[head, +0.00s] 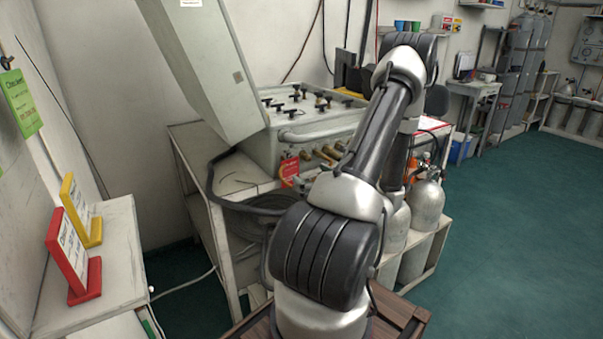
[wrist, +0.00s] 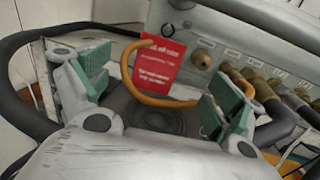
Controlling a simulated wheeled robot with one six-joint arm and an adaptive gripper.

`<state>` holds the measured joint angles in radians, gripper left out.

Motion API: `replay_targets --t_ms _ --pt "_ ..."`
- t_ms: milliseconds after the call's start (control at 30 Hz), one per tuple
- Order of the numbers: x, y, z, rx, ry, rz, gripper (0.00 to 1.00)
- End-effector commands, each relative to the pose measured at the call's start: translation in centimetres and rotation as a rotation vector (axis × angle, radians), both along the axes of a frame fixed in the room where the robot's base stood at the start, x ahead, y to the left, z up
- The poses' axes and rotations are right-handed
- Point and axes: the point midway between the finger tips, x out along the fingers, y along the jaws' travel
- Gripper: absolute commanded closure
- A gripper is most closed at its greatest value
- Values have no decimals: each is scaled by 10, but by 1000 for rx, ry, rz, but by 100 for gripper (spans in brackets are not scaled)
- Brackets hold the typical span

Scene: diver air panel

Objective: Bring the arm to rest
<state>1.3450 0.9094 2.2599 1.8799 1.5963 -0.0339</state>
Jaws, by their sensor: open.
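My arm rises from the bottom middle of the head view and bends over toward the air panel (head: 318,137), a grey box with several black valve handles on top. The arm hides part of the panel's right side, and the gripper cannot be made out in the head view. In the wrist view my gripper (wrist: 160,95) is open, with its two green-padded fingers apart. Nothing is held between them. Beyond the fingers hangs a red tag (wrist: 153,68) on the panel front, with an orange hose (wrist: 128,62) curving around beside it.
The panel stands on a shelf unit (head: 195,133) with coiled black hose (head: 240,230). Grey cylinders (head: 427,203) stand at the right. A red sign (head: 70,255) and a yellow sign (head: 80,210) stand on a side shelf at left. Green floor (head: 510,230) is open at right.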

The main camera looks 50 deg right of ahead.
Motion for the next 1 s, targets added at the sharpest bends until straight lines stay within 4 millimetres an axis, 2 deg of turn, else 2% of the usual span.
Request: replay_targets --t_ms 200,500,567,667,767,900,1000 --pt "-14 2 0 0 -1 1 7" --pt "-15 2 -2 3 8 2 7" --pt "-16 8 -7 7 29 27 7" --pt "-23 34 -17 19 75 124 7" --pt "-40 74 -27 26 132 279 7" --pt "-70 127 -18 -69 220 544 7" --pt "-91 158 -8 -176 280 743 7"
